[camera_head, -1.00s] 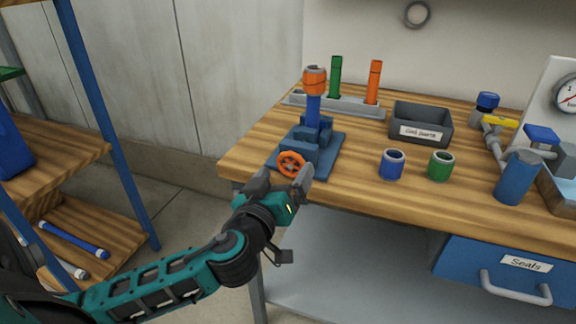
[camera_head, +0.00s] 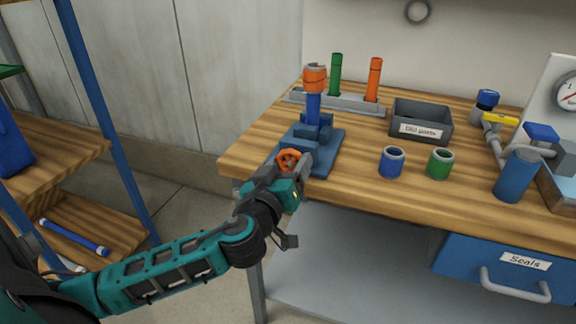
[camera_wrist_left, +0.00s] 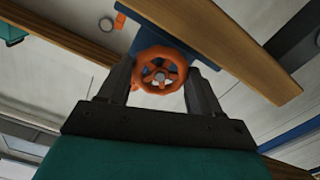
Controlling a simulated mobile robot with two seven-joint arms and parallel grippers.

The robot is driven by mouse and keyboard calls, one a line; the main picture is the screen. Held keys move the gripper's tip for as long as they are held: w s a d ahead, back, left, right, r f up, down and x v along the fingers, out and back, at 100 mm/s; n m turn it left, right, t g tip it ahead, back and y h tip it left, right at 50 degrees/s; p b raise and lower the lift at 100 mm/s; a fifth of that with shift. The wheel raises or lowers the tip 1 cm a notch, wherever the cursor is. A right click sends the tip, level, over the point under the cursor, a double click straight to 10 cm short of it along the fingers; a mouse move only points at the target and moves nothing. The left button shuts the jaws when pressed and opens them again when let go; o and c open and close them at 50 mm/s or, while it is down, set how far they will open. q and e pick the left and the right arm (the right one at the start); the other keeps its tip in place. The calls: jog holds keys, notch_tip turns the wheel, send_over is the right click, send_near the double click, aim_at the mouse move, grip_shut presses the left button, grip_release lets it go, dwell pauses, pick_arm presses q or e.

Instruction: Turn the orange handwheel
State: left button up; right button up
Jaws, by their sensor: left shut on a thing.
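The orange handwheel (camera_head: 289,158) is on the front of a blue vise-like fixture (camera_head: 325,158) at the left front corner of the wooden bench. My left gripper (camera_head: 287,166) is at the wheel, with one finger on each side of it, shut on it. In the left wrist view the spoked handwheel (camera_wrist_left: 160,74) sits between the two dark fingers of the gripper (camera_wrist_left: 161,85). My right gripper is not in view.
A blue cup (camera_head: 391,163) and a green cup (camera_head: 439,164) stand right of the fixture. Behind are a grey bin (camera_head: 421,122) and a rack (camera_head: 350,105) with green and orange tubes. A blue drawer (camera_head: 500,265) is under the bench.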

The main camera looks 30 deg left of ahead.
pick_arm(q)
jog(key=c, duration=0.3)
jog(key=shift+c, duration=0.2)
